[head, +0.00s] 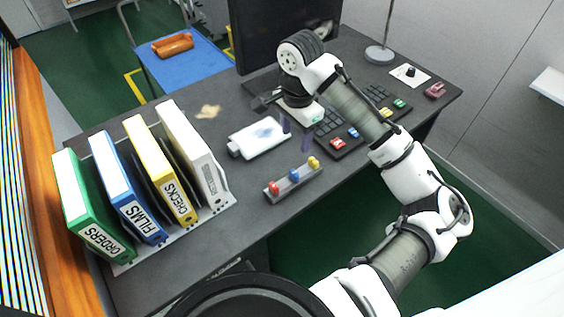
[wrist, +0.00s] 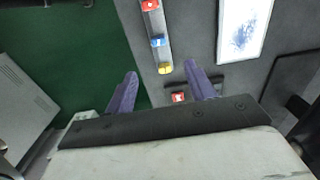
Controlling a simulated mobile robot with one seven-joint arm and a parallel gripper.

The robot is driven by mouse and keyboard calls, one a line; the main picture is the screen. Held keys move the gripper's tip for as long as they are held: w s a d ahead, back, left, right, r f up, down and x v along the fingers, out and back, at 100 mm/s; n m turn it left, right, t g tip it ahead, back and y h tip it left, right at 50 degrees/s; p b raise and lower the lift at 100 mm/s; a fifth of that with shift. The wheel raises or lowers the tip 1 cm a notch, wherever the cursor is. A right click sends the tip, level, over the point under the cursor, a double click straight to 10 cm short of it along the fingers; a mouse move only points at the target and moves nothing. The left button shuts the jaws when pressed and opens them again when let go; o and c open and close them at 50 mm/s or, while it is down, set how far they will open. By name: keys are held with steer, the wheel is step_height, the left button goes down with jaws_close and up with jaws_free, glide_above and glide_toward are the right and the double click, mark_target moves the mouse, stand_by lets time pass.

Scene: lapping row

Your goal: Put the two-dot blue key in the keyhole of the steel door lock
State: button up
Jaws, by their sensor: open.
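A small blue piece (head: 293,174) sits between a red and a yellow one on a narrow grey rack (head: 283,194) near the desk's front edge. It also shows in the wrist view (wrist: 157,41). Another blue piece (head: 353,132) lies on a black tray to the right. Dots are too small to make out, so I cannot tell which is the two-dot blue key. I cannot pick out the steel door lock. My gripper (head: 296,131) is open and empty above the desk, its purple fingers (wrist: 161,69) either side of the rack's yellow end in the wrist view.
The black tray (head: 352,149) also holds a red piece (head: 338,143). A white-framed pad (head: 260,138) lies left of my gripper. Binders in a rack (head: 215,208) fill the left of the desk. A monitor (head: 280,25) stands behind; a lamp base (head: 379,55) is at back right.

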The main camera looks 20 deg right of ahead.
steer(key=f, duration=0.1)
glide_above(294, 172)
step_height(294, 172, down, 8)
steer(key=shift+r, duration=0.25)
steer(key=shift+f+p, duration=0.65)
steer(key=shift+f, duration=2.05)
steer(key=c, duration=1)
steer(key=shift+r, duration=0.1)
steer(key=shift+c, duration=0.2)
